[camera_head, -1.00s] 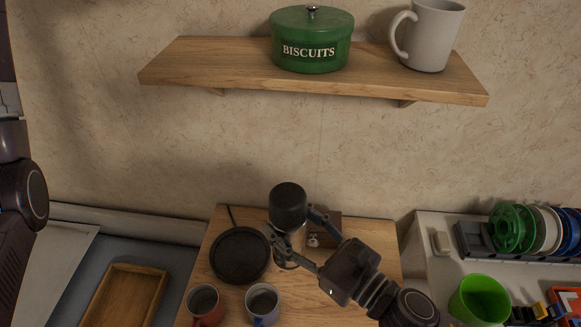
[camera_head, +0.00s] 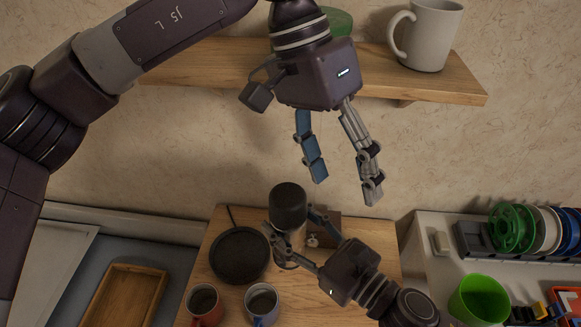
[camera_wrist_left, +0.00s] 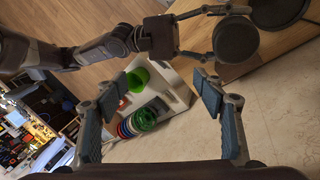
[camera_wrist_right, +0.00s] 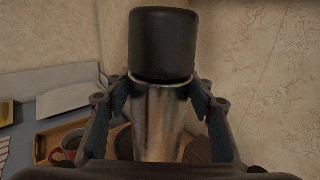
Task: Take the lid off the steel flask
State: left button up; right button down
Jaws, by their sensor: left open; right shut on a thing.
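The steel flask (camera_wrist_right: 160,118) stands upright with its black lid (camera_wrist_right: 162,45) on top, seen close in the right wrist view. In the head view the black lid (camera_head: 288,203) shows above the small wooden table. My right gripper (camera_head: 292,243) is shut around the flask's steel body below the lid. My left gripper (camera_head: 345,190) is open and empty, pointing down above and a little right of the lid. In the left wrist view, the left fingers (camera_wrist_left: 222,108) are spread wide, and the lid (camera_wrist_left: 236,42) shows as a dark round top beyond them.
A round black plate (camera_head: 238,256), a red mug (camera_head: 204,304) and a blue mug (camera_head: 262,303) stand on the wooden table. A shelf (camera_head: 440,88) with a grey mug (camera_head: 428,38) is behind my left arm. A green cup (camera_head: 480,298) stands at right.

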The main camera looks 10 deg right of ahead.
aim_at(289, 193)
pick_arm(q)
jog(key=w+a+f+t+y, duration=0.1)
jog(key=a, duration=0.1)
jog(key=w+a+f+t+y, duration=0.1)
jog(key=w+a, duration=0.1)
jog(key=w+a+f+t+y, duration=0.1)
jog(key=w+a+f, duration=0.1)
jog(key=shift+w+a+m, duration=0.1)
jog(key=shift+w+m, duration=0.15)
jog(key=shift+m, duration=0.05)
jog(key=shift+w+a+f, duration=0.1)
jog(key=shift+a+f, duration=0.05)
notch_tip(289, 193, down, 8)
jog(key=shift+r, duration=0.15)
